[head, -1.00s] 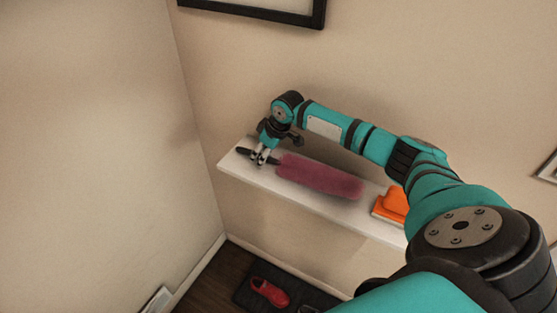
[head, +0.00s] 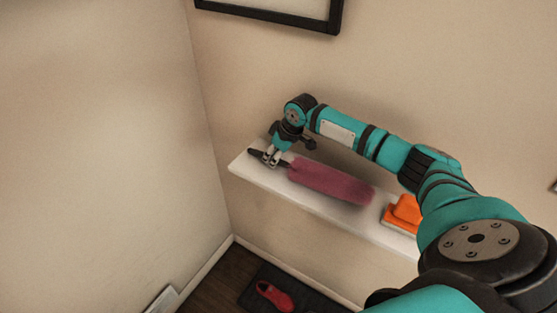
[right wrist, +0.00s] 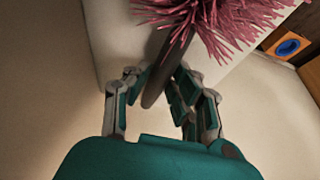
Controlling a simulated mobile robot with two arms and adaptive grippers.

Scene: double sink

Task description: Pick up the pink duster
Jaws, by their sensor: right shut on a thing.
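The pink duster (head: 330,183) lies along the white wall shelf in the head view, its dark handle toward the left end. My right gripper (head: 271,158) is at the handle, just left of the pink fluffy part, and is shut on it. In the right wrist view the dark handle (right wrist: 171,72) passes between the fingers of the right gripper (right wrist: 163,88), with the pink bristles (right wrist: 215,22) beyond them. Whether the duster touches the shelf all along is hard to tell. My left gripper is not in view.
The white shelf (head: 300,203) is narrow and fixed to the wall. An orange brush-like object (head: 403,213) sits on it to the right of the duster. A red shoe (head: 274,296) lies on a dark mat on the floor below. A dark picture frame (head: 280,14) hangs above.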

